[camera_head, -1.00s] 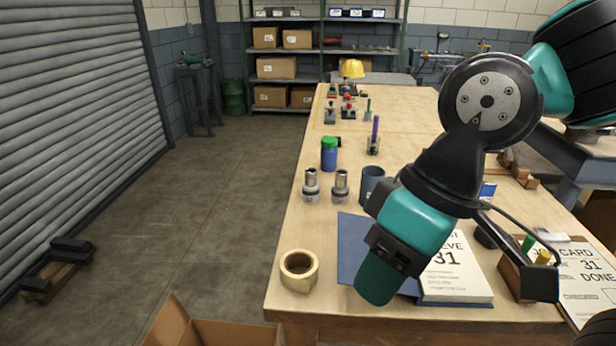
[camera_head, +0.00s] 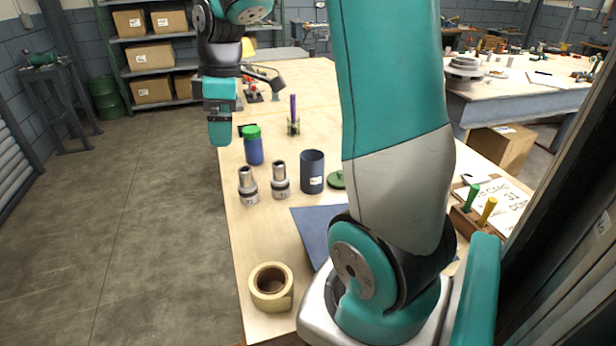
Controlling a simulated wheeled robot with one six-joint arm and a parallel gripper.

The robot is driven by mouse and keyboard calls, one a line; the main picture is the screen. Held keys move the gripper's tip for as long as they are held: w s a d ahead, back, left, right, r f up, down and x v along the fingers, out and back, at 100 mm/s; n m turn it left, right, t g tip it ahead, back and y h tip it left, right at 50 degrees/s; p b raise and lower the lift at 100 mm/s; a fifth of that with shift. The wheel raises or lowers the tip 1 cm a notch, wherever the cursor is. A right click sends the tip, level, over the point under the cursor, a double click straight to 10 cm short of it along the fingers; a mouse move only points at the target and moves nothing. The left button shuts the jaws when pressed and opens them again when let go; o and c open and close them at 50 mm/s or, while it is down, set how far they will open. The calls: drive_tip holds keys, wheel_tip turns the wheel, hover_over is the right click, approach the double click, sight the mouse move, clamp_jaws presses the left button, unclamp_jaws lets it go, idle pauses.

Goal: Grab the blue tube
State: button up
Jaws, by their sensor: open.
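A dark blue open-topped tube (camera_head: 312,176) with a white label stands upright on the wooden bench. A blue bottle with a green cap (camera_head: 254,148) stands farther back to its left. I cannot tell from the picture alone which of the two is the blue tube. My gripper (camera_head: 220,136) hangs pointing down near the bench's left edge, behind and left of the bottle. It is open, and nothing shows between its fingers. It is apart from both blue things, and farther from the open tube.
Two metal sockets (camera_head: 248,186) stand left of the open tube, and a green lid (camera_head: 336,180) lies to its right. A tape roll (camera_head: 271,285) sits at the front left. A purple marker (camera_head: 293,110) stands in a holder behind. My arm hides much of the bench's right side.

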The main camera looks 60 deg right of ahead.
drive_tip(key=d+f+h, duration=0.1)
drive_tip(key=d+f, duration=0.1)
drive_tip(key=d, duration=1.3)
drive_tip(key=n+g, duration=0.1)
hover_over(312, 165)
drive_tip(key=w+d, duration=0.3)
wheel_tip(312, 165, down, 2)
drive_tip(key=shift+s+f+p, duration=0.2)
drive_tip(key=shift+f+p, duration=0.7)
drive_tip(key=shift+f, duration=2)
drive_tip(key=shift+s+f+p, duration=0.2)
drive_tip(key=shift+f+p, duration=0.7)
drive_tip(key=shift+f, duration=2)
drive_tip(key=shift+s+f+p, duration=0.2)
drive_tip(key=shift+f+p, duration=0.7)
drive_tip(key=shift+f, duration=2)
drive_tip(key=c, duration=1)
